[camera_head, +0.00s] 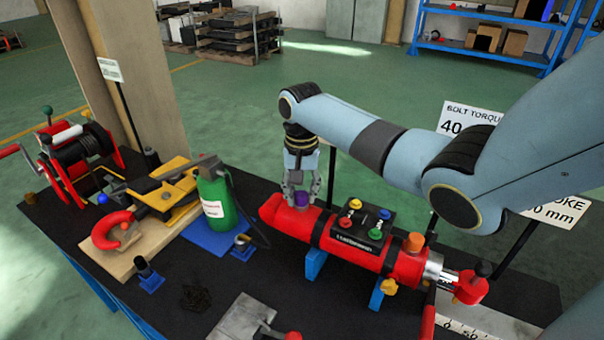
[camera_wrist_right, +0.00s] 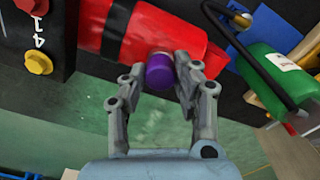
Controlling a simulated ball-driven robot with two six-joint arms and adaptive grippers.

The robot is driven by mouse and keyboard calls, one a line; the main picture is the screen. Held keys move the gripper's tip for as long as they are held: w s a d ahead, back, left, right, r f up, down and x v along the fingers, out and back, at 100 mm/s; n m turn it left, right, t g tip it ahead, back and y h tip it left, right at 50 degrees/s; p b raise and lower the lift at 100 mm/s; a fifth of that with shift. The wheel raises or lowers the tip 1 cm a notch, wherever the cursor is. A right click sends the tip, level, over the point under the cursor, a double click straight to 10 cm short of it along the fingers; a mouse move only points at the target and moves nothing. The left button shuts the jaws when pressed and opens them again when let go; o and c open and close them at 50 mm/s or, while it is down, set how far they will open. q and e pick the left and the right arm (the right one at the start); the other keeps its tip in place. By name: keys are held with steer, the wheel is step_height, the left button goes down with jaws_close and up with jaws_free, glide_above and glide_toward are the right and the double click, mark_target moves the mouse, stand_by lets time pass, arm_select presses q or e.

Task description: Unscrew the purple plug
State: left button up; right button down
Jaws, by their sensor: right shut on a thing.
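The purple plug (camera_head: 301,199) sits on top of the red cylinder (camera_head: 345,244), near its left end. It also shows in the right wrist view (camera_wrist_right: 160,72), standing out from the cylinder's red side. My right gripper (camera_head: 301,192) comes down from above with its fingers around the plug. In the right wrist view the fingers (camera_wrist_right: 157,88) lie on both sides of the plug and are shut on it. Whether the plug's thread is still in the cylinder is hidden. My left gripper is not in view.
A black block with coloured knobs (camera_head: 362,222) stands on the cylinder right of the plug. An orange cap (camera_head: 414,242) is farther right. A green bottle (camera_head: 219,205) with a black hose stands left. A red winch (camera_head: 78,150) is at the far left.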

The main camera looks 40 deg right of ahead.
steer(key=shift+w+r, duration=0.1)
steer(key=n, duration=0.4)
steer(key=shift+n, duration=0.6)
steer(key=n, duration=0.2)
steer(key=shift+n, duration=1.6)
steer(key=shift+n, duration=0.6)
steer(key=n, duration=0.3)
steer(key=shift+r+n, duration=0.1)
steer(key=shift+n, duration=0.3)
